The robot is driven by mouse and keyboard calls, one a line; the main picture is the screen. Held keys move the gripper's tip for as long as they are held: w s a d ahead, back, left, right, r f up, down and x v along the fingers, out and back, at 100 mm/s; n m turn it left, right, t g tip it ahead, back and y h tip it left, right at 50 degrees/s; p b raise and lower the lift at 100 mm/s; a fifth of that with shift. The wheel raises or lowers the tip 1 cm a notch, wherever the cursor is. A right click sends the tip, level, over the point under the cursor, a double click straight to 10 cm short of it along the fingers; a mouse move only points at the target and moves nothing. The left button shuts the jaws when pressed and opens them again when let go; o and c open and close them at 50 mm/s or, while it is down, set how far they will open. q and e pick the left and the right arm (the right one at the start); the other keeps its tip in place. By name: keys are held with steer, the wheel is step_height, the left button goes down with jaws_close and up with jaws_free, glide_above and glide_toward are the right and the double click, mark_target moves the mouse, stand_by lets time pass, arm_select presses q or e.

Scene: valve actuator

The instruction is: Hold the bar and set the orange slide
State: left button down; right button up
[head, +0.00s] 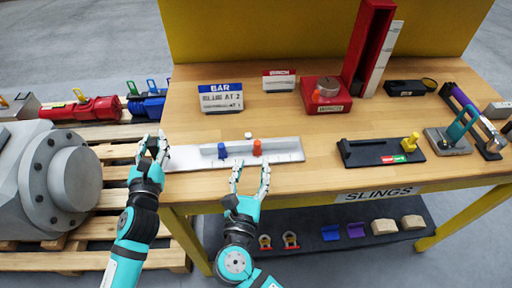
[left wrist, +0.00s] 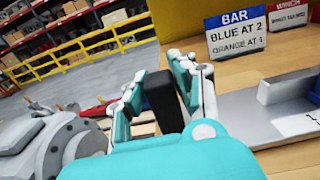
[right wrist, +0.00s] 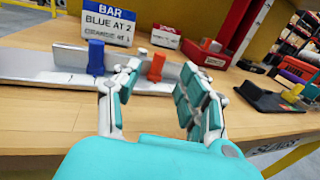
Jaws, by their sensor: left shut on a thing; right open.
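The pale metal bar (head: 284,156) lies along the table's front edge. Its blue slide (head: 222,151) stands left of the orange slide (head: 257,148), with a gap between them. My left gripper (head: 152,146) is at the bar's left end, shut on a black end piece (left wrist: 160,100). My right gripper (head: 251,174) is open in front of the bar, its fingers pointing at the orange slide. In the right wrist view the orange slide (right wrist: 156,67) shows between the fingers, beyond their tips; I cannot tell whether they touch it. The bar's scale marks are too small to read.
A sign (left wrist: 237,33) reads BAR, BLUE AT 2, ORANGE AT 1. A red winch stand (head: 326,94) is at the back; a black tray with a yellow piece (head: 410,142) lies right. A shelf (head: 340,238) is below the tabletop. Bare wood lies right of the bar.

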mark_target(257, 146)
steer(key=x, duration=0.6)
steer(key=shift+w+d, duration=0.1)
steer(key=shift+w, duration=0.3)
jaws_close()
